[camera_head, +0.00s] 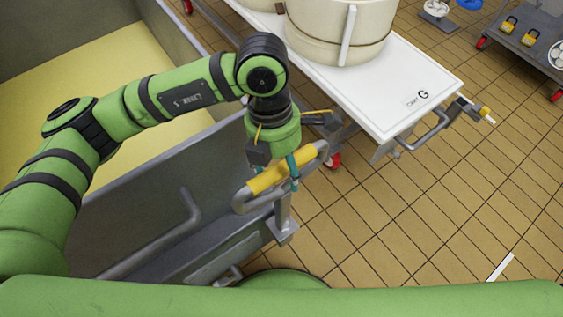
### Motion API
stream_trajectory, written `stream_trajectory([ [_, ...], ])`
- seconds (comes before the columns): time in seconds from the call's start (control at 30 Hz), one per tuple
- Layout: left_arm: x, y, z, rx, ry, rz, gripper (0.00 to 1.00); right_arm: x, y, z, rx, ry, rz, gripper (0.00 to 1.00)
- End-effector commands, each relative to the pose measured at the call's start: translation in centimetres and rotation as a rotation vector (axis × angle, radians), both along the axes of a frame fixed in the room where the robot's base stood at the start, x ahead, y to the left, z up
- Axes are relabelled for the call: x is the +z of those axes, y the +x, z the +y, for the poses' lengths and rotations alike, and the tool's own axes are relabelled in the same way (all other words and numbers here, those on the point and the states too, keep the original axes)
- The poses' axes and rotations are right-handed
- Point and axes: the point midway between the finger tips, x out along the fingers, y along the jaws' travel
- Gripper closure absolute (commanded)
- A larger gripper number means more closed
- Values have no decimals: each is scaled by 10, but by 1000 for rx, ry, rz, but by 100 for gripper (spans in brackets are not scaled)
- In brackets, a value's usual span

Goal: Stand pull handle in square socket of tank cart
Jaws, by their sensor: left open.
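The pull handle (268,180) is a bent grey tube with a yellow grip. It stands at the near right corner of the grey tank cart (150,195), which holds a yellow content. Its post runs down to a square socket bracket (285,232) on the cart's corner. The post looks upright in it, but I cannot tell how deep it sits. My left gripper (288,160) is open, pointing down right at the yellow grip, with a teal fingertip beside the bar. The other fingertip is partly hidden. My right gripper is not in view.
A white cart marked G (405,92) stands just behind and right, carrying a cream vat (340,35). Its side has a grey handle (428,133) and a yellow-tipped part (485,112). A grey cart (525,45) with yellow items is far right.

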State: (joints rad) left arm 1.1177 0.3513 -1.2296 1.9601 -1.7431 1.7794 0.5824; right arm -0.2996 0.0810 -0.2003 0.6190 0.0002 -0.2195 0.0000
Motion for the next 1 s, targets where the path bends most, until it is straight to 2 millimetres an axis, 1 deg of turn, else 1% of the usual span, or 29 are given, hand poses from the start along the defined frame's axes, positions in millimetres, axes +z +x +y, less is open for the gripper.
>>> stream_trajectory([
  [0.07,5,2,0,1,-2,-3,37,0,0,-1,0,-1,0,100],
  [0.17,18,4,1,1,-3,-6,37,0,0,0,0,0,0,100],
  [0.4,69,12,7,2,-5,-8,37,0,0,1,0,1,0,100],
  [0.5,89,15,9,1,-5,-9,37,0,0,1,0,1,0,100],
  [0.6,104,17,11,1,-5,-7,37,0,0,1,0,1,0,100],
  [0.7,114,18,12,0,-5,-6,37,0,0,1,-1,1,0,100],
  [0.8,119,19,12,0,-5,-4,37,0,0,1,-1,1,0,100],
  [1.0,120,19,13,0,-5,-4,37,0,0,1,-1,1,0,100],
])
